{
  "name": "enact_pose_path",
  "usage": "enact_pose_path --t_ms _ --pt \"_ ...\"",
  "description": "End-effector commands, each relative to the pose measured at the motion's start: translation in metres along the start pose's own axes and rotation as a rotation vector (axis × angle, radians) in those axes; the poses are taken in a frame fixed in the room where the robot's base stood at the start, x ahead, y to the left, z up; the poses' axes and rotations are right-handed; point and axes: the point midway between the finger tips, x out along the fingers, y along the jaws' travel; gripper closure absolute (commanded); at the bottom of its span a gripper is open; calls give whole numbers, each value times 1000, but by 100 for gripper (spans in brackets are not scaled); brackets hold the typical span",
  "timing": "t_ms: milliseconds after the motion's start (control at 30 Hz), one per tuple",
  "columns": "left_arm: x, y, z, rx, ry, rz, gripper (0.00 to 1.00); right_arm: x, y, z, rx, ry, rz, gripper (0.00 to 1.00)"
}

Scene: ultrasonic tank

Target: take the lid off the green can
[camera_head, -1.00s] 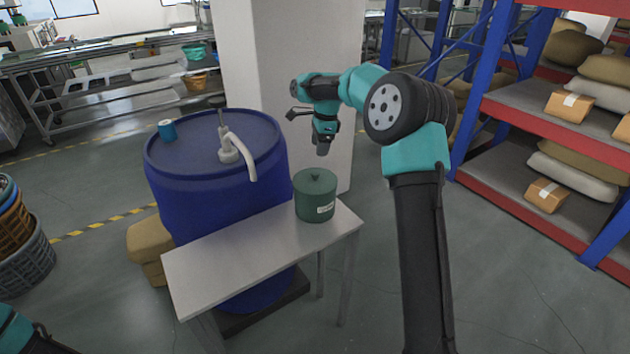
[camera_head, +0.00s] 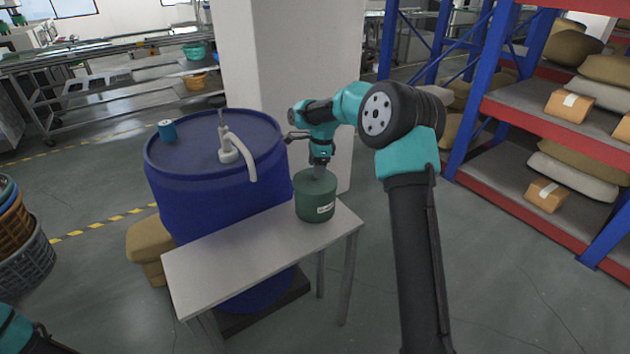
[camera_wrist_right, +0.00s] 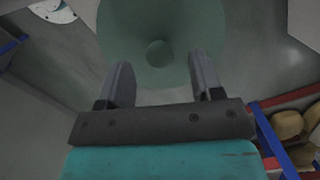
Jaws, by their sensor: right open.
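The green can (camera_head: 315,207) stands upright on the small white table, with a white label on its front. Its lid (camera_head: 301,177) is on top; the lid's round knob (camera_wrist_right: 160,53) shows in the right wrist view. My right gripper (camera_head: 319,172) points down just over the lid. In the right wrist view its two fingers (camera_wrist_right: 162,68) are apart, with the knob ahead of and between their tips. Whether a finger touches the lid cannot be told. Only a part of my left arm shows at the lower left; its gripper is not visible.
The white table (camera_head: 235,255) is bare left of the can. A blue drum (camera_head: 215,195) with a pump and spout (camera_head: 239,155) stands close behind it. A pale pillar (camera_head: 270,70) rises behind the can. Blue and red shelving (camera_head: 530,120) is at the right.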

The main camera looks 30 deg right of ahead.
Motion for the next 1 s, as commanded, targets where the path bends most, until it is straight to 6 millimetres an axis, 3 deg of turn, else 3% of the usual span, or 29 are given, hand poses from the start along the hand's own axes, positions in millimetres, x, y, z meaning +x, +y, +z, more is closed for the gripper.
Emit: enact_pose_path --t_ms 200,700,1000 --pt "0 0 0 0 0 0 57 24 0 0 1 0 1 40" --pt "0 0 0 0 0 0 57 25 0 0 0 0 0 41" --pt "0 0 0 0 0 0 57 25 0 0 0 0 1 70"
